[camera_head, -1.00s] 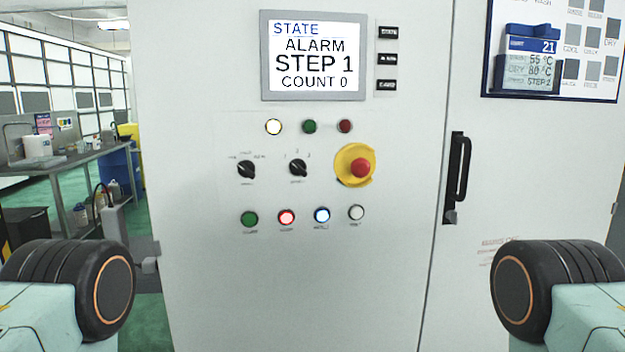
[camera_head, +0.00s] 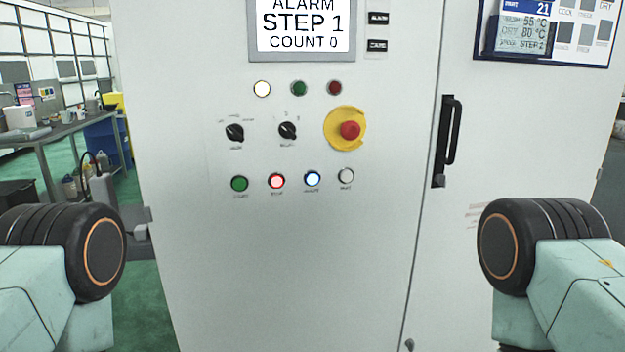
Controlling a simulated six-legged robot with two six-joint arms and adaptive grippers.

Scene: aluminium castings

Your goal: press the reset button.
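A light grey cabinet (camera_head: 290,270) stands in front of me with a control panel. Its lower row has a green button (camera_head: 239,183), a lit red button (camera_head: 277,181), a lit blue button (camera_head: 312,179) and a white button (camera_head: 346,175). The small labels under them are too blurred to read surely, so I cannot tell which is reset. The screen (camera_head: 303,28) above reads ALARM, STEP 1, COUNT 0. Neither gripper shows; only parts of my arms are in view at the lower left and lower right, apart from the panel.
A red mushroom button (camera_head: 350,130) on a yellow disc sits above the white button. Two black selector knobs (camera_head: 235,132) (camera_head: 288,130) are left of it. A black door handle (camera_head: 445,140) juts out at the right. A bench (camera_head: 60,135) stands at the back left.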

